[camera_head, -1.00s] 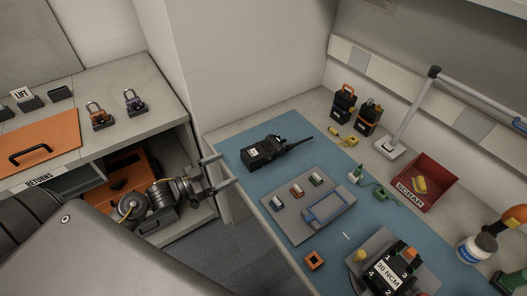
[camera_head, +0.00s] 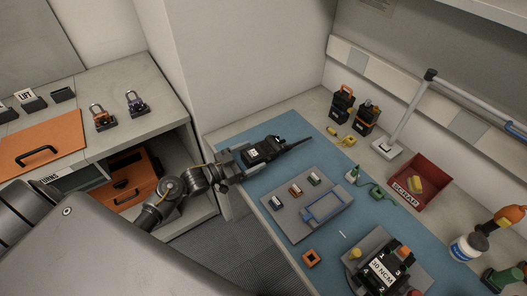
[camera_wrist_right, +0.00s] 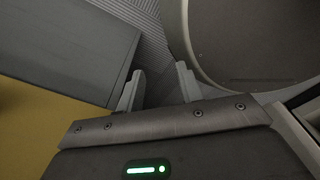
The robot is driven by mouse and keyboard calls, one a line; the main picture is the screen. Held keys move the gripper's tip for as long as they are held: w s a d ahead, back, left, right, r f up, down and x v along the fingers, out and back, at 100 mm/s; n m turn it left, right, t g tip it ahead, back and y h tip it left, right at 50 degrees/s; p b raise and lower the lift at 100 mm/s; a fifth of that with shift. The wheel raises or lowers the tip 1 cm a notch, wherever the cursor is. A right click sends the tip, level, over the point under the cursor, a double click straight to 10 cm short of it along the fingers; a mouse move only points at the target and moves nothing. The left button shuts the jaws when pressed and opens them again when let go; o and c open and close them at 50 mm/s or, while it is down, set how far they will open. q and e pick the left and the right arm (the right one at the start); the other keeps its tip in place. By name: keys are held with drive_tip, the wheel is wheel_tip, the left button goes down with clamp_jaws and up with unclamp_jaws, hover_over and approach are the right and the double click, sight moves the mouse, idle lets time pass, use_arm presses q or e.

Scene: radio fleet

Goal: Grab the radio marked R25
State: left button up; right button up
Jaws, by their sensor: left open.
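A black handheld radio (camera_head: 268,149) lies on the blue mat in the head view, its antenna pointing right and toward the back. A small white label shows on it, too small to read. My left gripper (camera_head: 243,160) is open at the left end of the radio, its fingers close to the body. I cannot tell whether they touch it. My right gripper (camera_wrist_right: 158,88) shows in the right wrist view, fingers apart with nothing between them. It is out of the head view.
A grey tray (camera_head: 333,222) with small coloured parts lies in front of the radio. Padlocks and an orange panel (camera_head: 40,146) are on the left counter. A red scrap bin (camera_head: 437,172), a lamp post and dark devices (camera_head: 367,118) stand at the back.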

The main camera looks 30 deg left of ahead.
use_arm(q)
drive_tip(key=shift+c, duration=0.2)
drive_tip(key=c, duration=1.2)
drive_tip(key=shift+c, duration=0.5)
drive_tip(key=shift+r, duration=0.15)
drive_tip(key=shift+r, duration=0.25)
wheel_tip(320, 180, up, 2)
drive_tip(key=shift+r, duration=0.15)
drive_tip(key=s+a+r+b, duration=0.1)
drive_tip(key=s+a+r, duration=0.2)
drive_tip(key=s+r, duration=0.7)
drive_tip(key=s, duration=0.3)
drive_tip(key=shift+s+b, duration=0.3)
drive_tip(key=shift+s, duration=0.05)
